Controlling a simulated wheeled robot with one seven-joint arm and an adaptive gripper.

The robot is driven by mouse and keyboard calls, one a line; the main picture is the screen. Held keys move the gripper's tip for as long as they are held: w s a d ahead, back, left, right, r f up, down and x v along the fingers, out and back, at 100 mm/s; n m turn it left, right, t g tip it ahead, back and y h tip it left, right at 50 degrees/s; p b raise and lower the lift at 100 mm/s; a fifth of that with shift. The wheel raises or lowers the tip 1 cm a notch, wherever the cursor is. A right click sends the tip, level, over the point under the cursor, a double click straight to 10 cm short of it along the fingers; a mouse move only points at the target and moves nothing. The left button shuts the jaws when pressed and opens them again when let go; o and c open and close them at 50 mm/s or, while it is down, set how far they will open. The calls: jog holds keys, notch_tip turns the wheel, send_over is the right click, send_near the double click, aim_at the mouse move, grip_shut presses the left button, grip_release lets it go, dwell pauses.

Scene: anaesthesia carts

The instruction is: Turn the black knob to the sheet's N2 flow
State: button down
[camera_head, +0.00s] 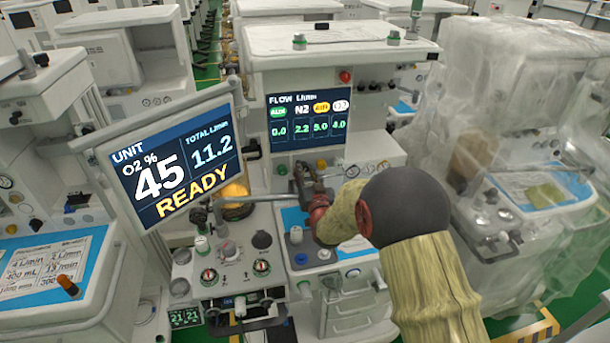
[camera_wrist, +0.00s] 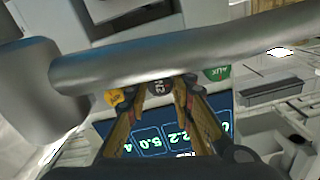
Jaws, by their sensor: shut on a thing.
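The black knob, marked N2, shows in the wrist view (camera_wrist: 158,88) between the fingertips of my gripper (camera_wrist: 163,90). My gripper is shut on it, and in the head view my gripper (camera_head: 305,182) reaches the front of the middle cart below the flow display (camera_head: 307,118). The knob itself is mostly hidden there by the fingers. The flow display reads N2 2.2, with 0.0, 5.0 and 4.0 in the other columns. A printed sheet (camera_head: 45,272) lies on the left cart; its lines show 4 L/min and others too small to read surely.
A green AUX knob (camera_wrist: 216,73) and a yellow knob (camera_wrist: 115,97) flank the black one closely. A grey bar (camera_wrist: 180,62) crosses the wrist view. The unit screen (camera_head: 172,155) shows O2 45 and total 11.2, READY. A plastic-covered cart (camera_head: 520,130) stands at right.

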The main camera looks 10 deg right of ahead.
jog(key=shift+m, duration=0.3)
jog(key=c, duration=1.8)
grip_release()
jog(key=shift+s, duration=0.1)
jog(key=s, duration=1.1)
jog(key=shift+s, duration=0.4)
